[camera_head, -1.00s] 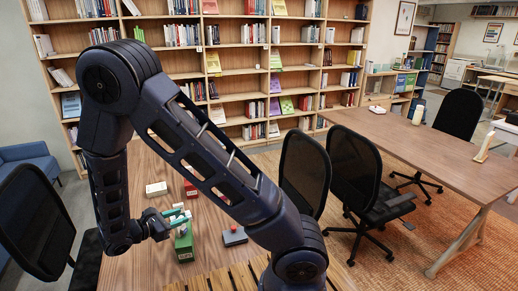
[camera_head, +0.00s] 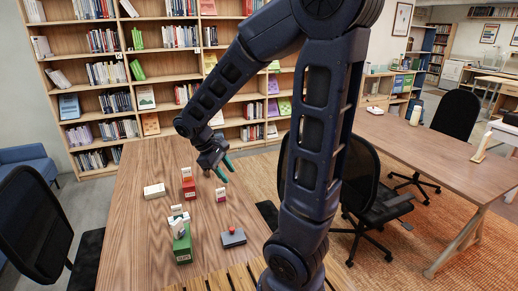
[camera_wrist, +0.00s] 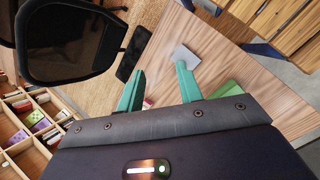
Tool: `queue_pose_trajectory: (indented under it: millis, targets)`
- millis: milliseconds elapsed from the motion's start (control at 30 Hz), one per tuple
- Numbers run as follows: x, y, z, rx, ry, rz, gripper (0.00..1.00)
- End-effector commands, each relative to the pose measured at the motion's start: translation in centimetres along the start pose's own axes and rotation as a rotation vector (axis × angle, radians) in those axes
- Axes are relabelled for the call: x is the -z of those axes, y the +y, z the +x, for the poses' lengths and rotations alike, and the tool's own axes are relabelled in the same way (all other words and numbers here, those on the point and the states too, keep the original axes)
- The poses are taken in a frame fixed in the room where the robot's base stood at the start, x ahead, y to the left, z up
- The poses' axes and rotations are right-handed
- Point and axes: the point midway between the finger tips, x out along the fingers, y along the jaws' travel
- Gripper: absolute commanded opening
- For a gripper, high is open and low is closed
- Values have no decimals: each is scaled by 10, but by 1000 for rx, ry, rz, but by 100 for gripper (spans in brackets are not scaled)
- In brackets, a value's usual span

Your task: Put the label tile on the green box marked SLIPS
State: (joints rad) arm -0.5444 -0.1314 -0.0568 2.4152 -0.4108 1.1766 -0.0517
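The green box (camera_head: 184,250) stands on the near wooden table, with small pale lettering on its front. A small white tile with red marks (camera_head: 178,228) appears upright at its top. Another whitish piece (camera_head: 177,210) shows just above that tile; whether it rests on the box or behind it I cannot tell. My gripper (camera_head: 222,172) is beyond and right of the green box, apart from it. The green box shows partly there too (camera_wrist: 229,92).
A red box (camera_head: 189,190) carries a pale tile (camera_head: 187,174). Another small tile (camera_head: 221,195) stands to its right. A white box (camera_head: 154,190) lies left; a grey block with a red knob (camera_head: 233,238) sits right of the green box. Black chairs (camera_head: 35,225) flank the table.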

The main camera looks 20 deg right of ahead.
Motion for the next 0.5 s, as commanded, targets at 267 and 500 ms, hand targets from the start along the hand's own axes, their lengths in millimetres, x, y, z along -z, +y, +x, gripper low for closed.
queue_pose_trajectory:
  millis: [267,500]
  targets:
    - [-54,20,-17,127,191,272,36]
    - [-97,27,-32,204,361,506,36]
